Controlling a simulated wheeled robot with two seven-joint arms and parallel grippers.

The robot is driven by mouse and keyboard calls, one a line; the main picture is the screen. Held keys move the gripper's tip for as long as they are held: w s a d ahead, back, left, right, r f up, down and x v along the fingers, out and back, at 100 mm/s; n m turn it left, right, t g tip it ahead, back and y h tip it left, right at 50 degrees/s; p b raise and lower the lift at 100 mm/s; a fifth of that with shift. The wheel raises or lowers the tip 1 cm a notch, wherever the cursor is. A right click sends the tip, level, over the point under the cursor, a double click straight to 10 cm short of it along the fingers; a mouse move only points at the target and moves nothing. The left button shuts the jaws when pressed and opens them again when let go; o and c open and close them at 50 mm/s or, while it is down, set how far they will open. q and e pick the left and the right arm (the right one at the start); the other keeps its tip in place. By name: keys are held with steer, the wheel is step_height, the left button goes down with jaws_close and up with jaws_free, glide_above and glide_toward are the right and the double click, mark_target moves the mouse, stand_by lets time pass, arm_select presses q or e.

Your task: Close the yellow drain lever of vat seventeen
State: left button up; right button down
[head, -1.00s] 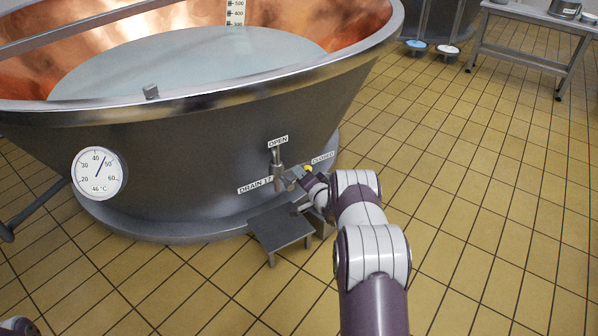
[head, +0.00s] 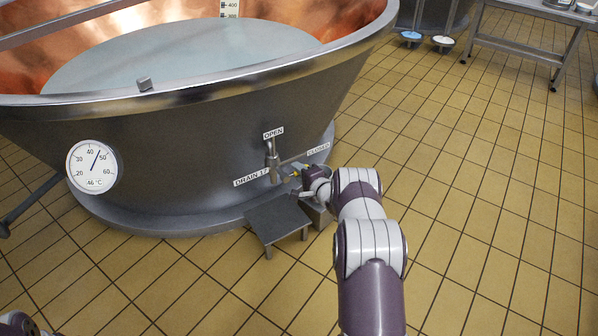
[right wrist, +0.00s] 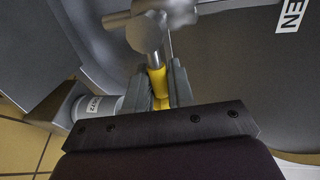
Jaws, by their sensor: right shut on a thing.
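The copper vat (head: 190,150) fills the left of the head view, with a drain valve (head: 272,160) low on its front. Labels there read DRAIN 17, OPEN above the valve, and CLOSED (head: 318,149) to its right. My right gripper (right wrist: 160,88) is shut on the yellow drain lever (right wrist: 157,82), which runs from the metal valve hub (right wrist: 150,35) down between the fingers. In the head view the lever reaches out to the valve's right, just below the CLOSED label, its grip partly hidden by my gripper.
A small grey metal step (head: 276,220) stands under the valve, close to my right arm. A round gauge (head: 93,166) is on the vat's left. A steel table (head: 520,40) stands at the back right. The tiled floor on the right is clear.

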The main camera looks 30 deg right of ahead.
steer(key=shift+f, duration=0.1)
steer(key=c, duration=1.1)
jaws_free()
steer(key=shift+d, duration=0.1)
steer(key=shift+c, duration=0.2)
steer(key=shift+s+r, duration=0.2)
steer(key=shift+s, duration=0.05)
steer(key=s+r+p, duration=0.2)
steer(key=s+p, duration=0.4)
steer(key=s, duration=0.6)
steer(key=shift+r+p, duration=0.15)
steer(key=shift+p, duration=0.2)
